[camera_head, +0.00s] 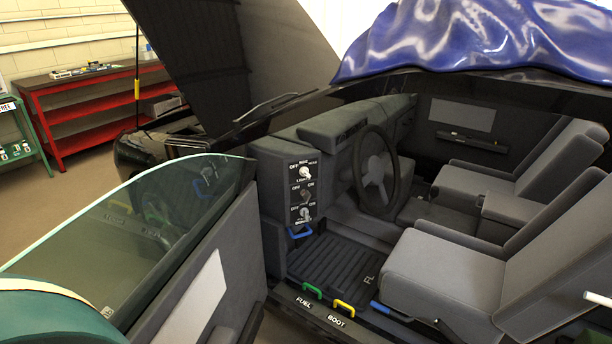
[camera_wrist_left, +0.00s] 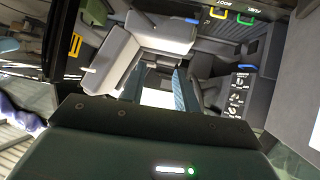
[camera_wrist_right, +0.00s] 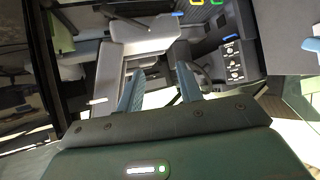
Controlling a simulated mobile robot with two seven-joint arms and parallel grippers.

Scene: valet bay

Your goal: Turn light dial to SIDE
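The light dial (camera_head: 304,171) is the top knob on a dark switch panel (camera_head: 303,193) at the near end of the dashboard. OFF and other labels are printed around it; I cannot tell where its pointer stands. Two more controls sit below it. The panel shows small in the left wrist view (camera_wrist_left: 238,95) and right wrist view (camera_wrist_right: 232,60). My left gripper (camera_wrist_left: 158,88) is open, with nothing between its blue fingers. My right gripper (camera_wrist_right: 160,90) is also open and empty. Both are well away from the panel. Neither gripper can be made out in the head view.
The open car door (camera_head: 205,285) with its glass stands left of the panel. A blue handle (camera_head: 300,232) hangs below the panel. Green (camera_head: 312,291) and yellow (camera_head: 344,308) handles sit on the sill. The steering wheel (camera_head: 381,172) and front seat (camera_head: 440,272) lie to the right.

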